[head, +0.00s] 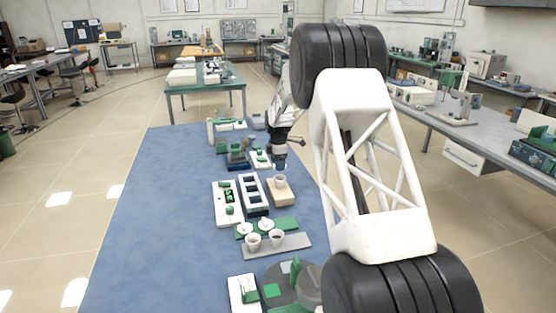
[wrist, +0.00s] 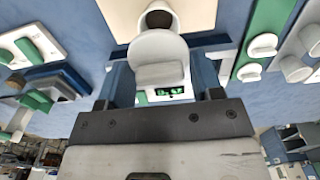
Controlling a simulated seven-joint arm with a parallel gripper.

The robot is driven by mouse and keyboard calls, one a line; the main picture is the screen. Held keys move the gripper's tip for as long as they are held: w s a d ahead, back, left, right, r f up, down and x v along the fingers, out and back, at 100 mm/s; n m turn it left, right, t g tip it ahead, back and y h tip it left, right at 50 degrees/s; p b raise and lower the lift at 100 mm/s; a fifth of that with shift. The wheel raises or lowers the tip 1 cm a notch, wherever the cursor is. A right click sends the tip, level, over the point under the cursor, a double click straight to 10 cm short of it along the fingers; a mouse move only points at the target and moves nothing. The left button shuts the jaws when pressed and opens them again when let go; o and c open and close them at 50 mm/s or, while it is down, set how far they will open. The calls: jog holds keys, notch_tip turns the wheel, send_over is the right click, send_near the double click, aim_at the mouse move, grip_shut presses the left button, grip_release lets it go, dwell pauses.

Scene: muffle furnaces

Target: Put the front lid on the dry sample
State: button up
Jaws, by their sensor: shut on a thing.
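My gripper (wrist: 160,84) is shut on a pale round lid (wrist: 158,48), holding it by its raised grip between the two blue fingers. In the wrist view the lid overlaps a white crucible (wrist: 158,18) with a dark opening. The crucible stands on a beige block (wrist: 199,12). In the head view my gripper (head: 279,164) is just beyond and above this crucible (head: 279,182) on its block (head: 284,198). The lid looks apart from the crucible, but the gap is hard to judge. I cannot tell from the frames which crucible is the dry sample.
Two lids (head: 245,229) (head: 266,224) lie on a green mat (head: 284,224). Two crucibles (head: 253,242) (head: 277,238) stand on a grey tray (head: 297,243). The blue table's left side is clear.

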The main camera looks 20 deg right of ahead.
jog(key=shift+f, duration=1.7)
jog(key=shift+f, duration=0.95)
jog(key=o, duration=1)
jog(key=shift+o, duration=0.2)
jog(key=shift+o, duration=0.6)
jog(key=shift+r, duration=0.2)
jog(key=shift+r, duration=3.85)
